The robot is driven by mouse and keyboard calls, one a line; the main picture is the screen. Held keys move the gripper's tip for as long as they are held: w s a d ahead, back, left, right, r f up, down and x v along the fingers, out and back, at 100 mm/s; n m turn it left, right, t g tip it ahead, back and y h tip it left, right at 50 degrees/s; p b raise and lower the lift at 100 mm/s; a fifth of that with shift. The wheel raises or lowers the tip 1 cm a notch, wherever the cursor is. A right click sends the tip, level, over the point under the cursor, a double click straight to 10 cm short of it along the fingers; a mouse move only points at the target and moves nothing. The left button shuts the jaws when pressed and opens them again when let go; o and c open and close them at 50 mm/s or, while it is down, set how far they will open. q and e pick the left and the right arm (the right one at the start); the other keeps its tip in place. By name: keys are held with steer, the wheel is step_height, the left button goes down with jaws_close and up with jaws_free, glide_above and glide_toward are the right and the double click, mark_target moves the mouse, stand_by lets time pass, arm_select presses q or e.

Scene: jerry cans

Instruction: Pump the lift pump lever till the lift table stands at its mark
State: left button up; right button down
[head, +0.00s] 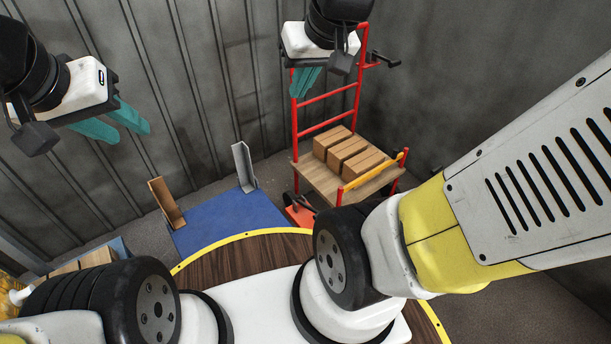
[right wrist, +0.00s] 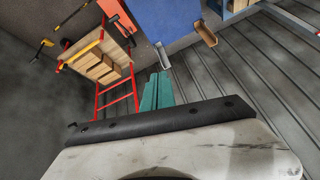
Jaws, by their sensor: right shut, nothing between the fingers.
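A red-framed cart (head: 325,97) with a wooden deck (head: 319,183) carries several brown boxes (head: 347,152); it also shows in the right wrist view (right wrist: 117,95). I take it for the lift table. A yellow bar (head: 374,171) runs along one deck edge. A black handle (head: 386,61) sticks out at the frame top. I cannot tell which part is the pump lever, nor make out the mark. My right gripper (head: 303,93) is shut and empty, in front of the frame in the head view. My left gripper (head: 133,134) is open and empty at upper left.
A blue platform (head: 228,220) with a brown bracket (head: 166,202) and a grey bracket (head: 243,166) lies left of the cart. A round wooden surface with a yellow rim (head: 245,236) is in front. Grey corrugated walls (head: 215,70) stand behind.

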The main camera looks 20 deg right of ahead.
steer(key=w+d+f+n+g+h, duration=0.1)
steer(key=w+d+f, duration=0.2)
steer(key=w+f, duration=0.65)
steer(key=w+d+f+g, duration=0.1)
steer(key=w+d+f, duration=0.3)
steer(key=w+f, duration=0.55)
steer(key=d+f+n+g, duration=0.1)
steer(key=d+f, duration=0.1)
steer(key=f, duration=1.3)
steer(key=d+f+g, duration=0.1)
steer(key=d+f, duration=0.2)
steer(key=f, duration=1.2)
steer(key=shift+w+d+n+h, duration=0.2)
steer(key=shift+n+h, duration=0.1)
steer(key=shift+n, duration=0.1)
steer(key=shift+f, duration=0.1)
steer(key=f, duration=1)
steer(key=shift+w+a, duration=0.2)
steer(key=shift+w, duration=0.2)
steer(key=shift+s+d+f, duration=0.1)
steer(key=shift+s+f, duration=0.15)
steer(key=shift+f, duration=0.3)
steer(key=shift+s+d+f, duration=0.1)
steer(key=shift+s+f, duration=0.15)
steer(key=shift+f, duration=0.3)
steer(key=shift+s+f, duration=0.25)
steer(key=shift+f, duration=0.4)
